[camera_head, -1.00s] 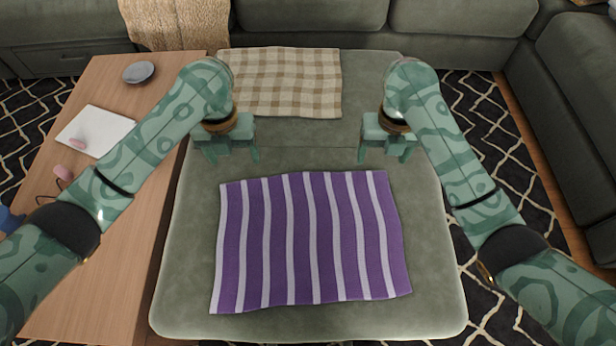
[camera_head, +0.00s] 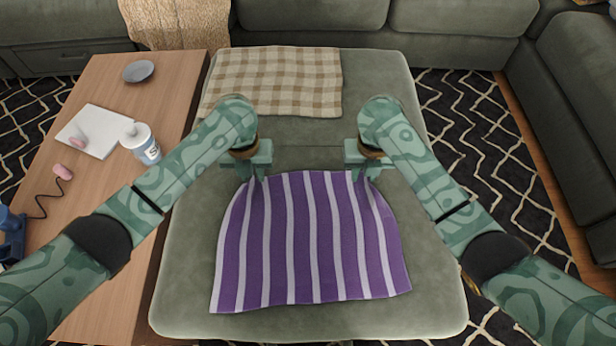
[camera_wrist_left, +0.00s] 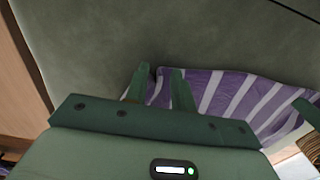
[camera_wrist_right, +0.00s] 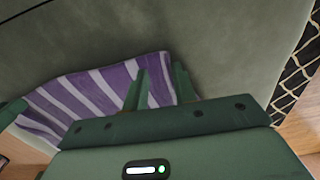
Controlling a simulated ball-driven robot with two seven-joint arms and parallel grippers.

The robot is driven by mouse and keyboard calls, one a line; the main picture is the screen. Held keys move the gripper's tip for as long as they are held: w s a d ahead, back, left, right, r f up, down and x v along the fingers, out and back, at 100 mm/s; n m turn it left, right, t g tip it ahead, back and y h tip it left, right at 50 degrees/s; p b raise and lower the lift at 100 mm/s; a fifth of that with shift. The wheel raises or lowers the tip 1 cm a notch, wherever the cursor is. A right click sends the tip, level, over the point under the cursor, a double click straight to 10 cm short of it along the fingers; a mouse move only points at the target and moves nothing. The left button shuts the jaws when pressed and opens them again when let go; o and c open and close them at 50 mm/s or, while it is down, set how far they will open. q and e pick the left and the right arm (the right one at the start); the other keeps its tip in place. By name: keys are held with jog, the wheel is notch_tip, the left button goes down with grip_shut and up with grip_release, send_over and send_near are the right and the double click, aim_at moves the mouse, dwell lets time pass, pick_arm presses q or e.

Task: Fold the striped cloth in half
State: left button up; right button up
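The purple-and-white striped cloth (camera_head: 305,250) lies on the green ottoman seat (camera_head: 440,310), its near part flat and its far edge drawn in and bunched at both far corners. My left gripper (camera_head: 252,178) is shut on the far left corner; the cloth shows between its fingers in the left wrist view (camera_wrist_left: 160,88). My right gripper (camera_head: 365,178) is shut on the far right corner, also seen in the right wrist view (camera_wrist_right: 158,88). The fingertips are partly hidden by the cloth.
A beige checked cloth (camera_head: 285,80) lies flat behind the grippers. A wooden table (camera_head: 100,240) on the left holds a white bottle (camera_head: 142,142), a grey dish (camera_head: 138,71) and a white board (camera_head: 98,125). The sofa (camera_head: 460,35) stands behind and right.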

pick_arm(q)
jog(key=shift+s+d+f, duration=0.1)
jog(key=shift+d+f, duration=0.05)
jog(key=shift+d, duration=0.5)
grip_shut()
pick_arm(e)
jog(key=shift+s+a+f, duration=0.15)
jog(key=shift+a+f, duration=0.05)
jog(key=shift+a, duration=0.5)
grip_shut()
